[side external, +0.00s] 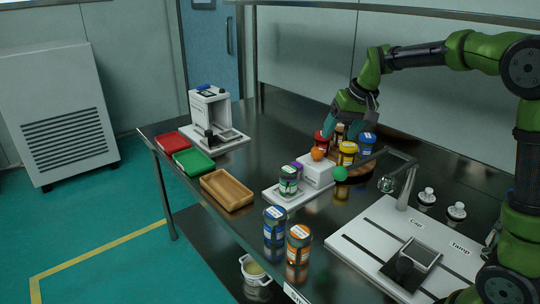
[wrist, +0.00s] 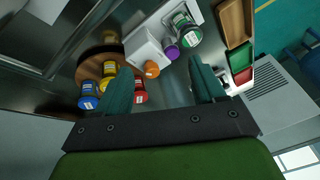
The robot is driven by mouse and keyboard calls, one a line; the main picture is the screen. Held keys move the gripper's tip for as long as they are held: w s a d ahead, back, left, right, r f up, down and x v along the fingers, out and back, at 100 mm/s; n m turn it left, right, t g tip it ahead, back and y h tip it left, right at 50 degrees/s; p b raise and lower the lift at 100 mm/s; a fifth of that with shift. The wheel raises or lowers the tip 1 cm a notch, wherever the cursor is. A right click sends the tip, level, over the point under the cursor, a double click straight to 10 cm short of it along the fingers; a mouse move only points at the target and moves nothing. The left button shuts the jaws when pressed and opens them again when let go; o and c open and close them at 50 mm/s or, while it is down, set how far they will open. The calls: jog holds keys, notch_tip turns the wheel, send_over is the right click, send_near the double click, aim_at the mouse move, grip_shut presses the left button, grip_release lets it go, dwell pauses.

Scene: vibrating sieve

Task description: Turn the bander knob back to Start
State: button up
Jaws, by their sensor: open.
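A white device (side external: 318,173) stands mid-table, with a round orange knob (side external: 317,154) on its upper part and a purple part (side external: 297,164) beside it. I cannot read any Start mark or tell the knob's turned position. A green-labelled jar (side external: 288,181) stands on the device's low plate. My gripper (side external: 342,124) is open and empty, above and behind the device, close to the jars. In the wrist view, the orange knob (wrist: 152,69) shows between my two teal fingers, apart from both. The purple part (wrist: 170,52) and the jar (wrist: 185,29) lie beyond it.
Red, yellow (side external: 347,154) and blue jars stand on a round brown stand (wrist: 96,66) near my fingers. A labelled white board (side external: 375,240) lies front right. Trays (side external: 228,190) line the left.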

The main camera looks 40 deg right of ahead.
aim_at(318, 149)
jog(key=shift+w+d+r+n+h, duration=0.65)
jog(key=shift+w+d+n, duration=0.55)
jog(key=shift+w+d, duration=2.15)
jog(key=x, duration=1.6)
jog(key=shift+w+a, duration=0.2)
jog(key=shift+a, duration=0.05)
jog(key=c, duration=1)
jog(key=shift+c, duration=0.2)
